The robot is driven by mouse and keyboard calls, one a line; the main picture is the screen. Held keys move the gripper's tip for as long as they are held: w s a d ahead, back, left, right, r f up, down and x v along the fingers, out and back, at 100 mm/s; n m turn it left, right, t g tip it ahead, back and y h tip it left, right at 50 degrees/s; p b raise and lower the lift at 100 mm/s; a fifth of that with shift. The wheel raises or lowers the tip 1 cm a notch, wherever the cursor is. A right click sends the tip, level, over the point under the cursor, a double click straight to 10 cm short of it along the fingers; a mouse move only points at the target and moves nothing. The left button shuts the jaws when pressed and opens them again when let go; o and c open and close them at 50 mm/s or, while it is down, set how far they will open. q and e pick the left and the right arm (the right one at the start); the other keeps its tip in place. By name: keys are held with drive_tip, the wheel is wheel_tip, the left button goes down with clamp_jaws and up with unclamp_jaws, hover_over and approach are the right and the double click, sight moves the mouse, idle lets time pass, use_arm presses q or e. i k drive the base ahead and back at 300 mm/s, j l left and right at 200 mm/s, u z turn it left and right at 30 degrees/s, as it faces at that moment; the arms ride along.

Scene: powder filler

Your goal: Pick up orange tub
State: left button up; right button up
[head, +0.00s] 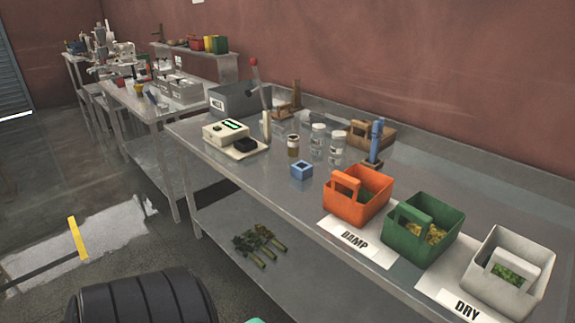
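The orange tub (353,212) stands upright on the metal table (283,185), right of the middle in the head view. It has an orange handle over its open top and dark green matter inside. It sits at the back edge of a white card marked DAMP (356,243). No gripper touches it. Neither of my grippers is in view. A black ribbed part, likely my own arm, shows at the bottom left.
A green tub (405,247) stands close right of the orange one, then a white tub (483,285) by a DRY card. A small blue block (302,170), jars (318,141) and a blue-handled tool (376,138) stand behind. Leafy bundles (260,243) lie on the lower shelf.

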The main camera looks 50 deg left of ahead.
sight(355, 195)
drive_tip(key=u, duration=1.25)
drive_tip(key=z, duration=0.5)
drive_tip(key=i+j+z, duration=0.15)
drive_tip(key=j+z, duration=0.2)
drive_tip(key=j, duration=0.25)
drive_tip(key=i+j+z, duration=0.1)
drive_tip(key=j+z, duration=0.2)
drive_tip(key=j, duration=0.35)
drive_tip(key=j+z, duration=0.35)
drive_tip(key=j, duration=0.3)
